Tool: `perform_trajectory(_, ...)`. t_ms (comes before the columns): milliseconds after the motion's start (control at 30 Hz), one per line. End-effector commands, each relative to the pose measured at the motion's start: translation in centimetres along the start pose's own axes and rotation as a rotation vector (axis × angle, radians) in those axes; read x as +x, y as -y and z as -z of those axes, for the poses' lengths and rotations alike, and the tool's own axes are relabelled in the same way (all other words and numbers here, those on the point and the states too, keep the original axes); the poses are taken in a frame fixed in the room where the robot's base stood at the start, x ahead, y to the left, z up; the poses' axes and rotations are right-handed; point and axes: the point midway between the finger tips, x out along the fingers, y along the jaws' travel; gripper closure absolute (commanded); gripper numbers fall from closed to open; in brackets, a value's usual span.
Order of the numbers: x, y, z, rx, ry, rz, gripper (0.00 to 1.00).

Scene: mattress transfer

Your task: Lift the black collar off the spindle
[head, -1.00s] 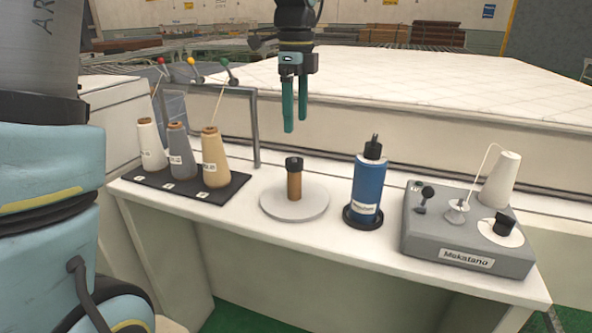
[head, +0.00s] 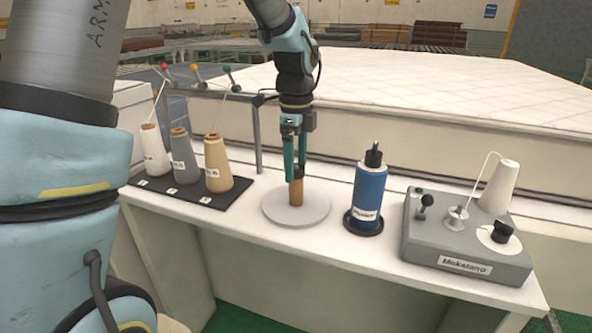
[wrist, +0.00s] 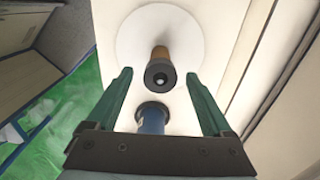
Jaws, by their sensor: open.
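The black collar (wrist: 160,75) sits on top of the brown spindle (head: 296,194), which stands upright on a round pale disc (head: 283,214). In the head view the collar is mostly hidden by the fingers. My gripper (head: 295,174) points down at the spindle's top, its green fingers open. In the wrist view the collar appears between the two open fingertips, with a gap on each side; the spindle (wrist: 160,52) and disc (wrist: 132,38) show beyond it. I cannot tell whether the fingertips are level with the collar.
A blue bottle (head: 368,190) with a black top stands right of the disc. A grey winder box (head: 465,240) with a white cone is further right. Several thread cones stand on a black mat (head: 205,198) at left, below a grey frame. A quilted mattress (head: 450,85) lies behind.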

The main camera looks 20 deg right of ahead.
Motion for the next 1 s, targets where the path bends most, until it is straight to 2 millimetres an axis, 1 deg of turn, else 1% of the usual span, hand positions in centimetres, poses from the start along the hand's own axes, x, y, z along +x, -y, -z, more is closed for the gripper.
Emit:
perform_trajectory(33, 0.0, 0.0, 0.0, 0.0, 0.0, 0.0, 0.15)
perform_trajectory(67, -0.01, 0.0, 0.0, 0.0, 0.0, 0.0, 0.17)
perform_trajectory(800, -0.04, -0.01, 0.0, 0.0, 0.0, 0.0, 1.0)
perform_trajectory(1000, -0.05, 0.0, 0.0, 0.0, 0.0, 0.0, 1.0)
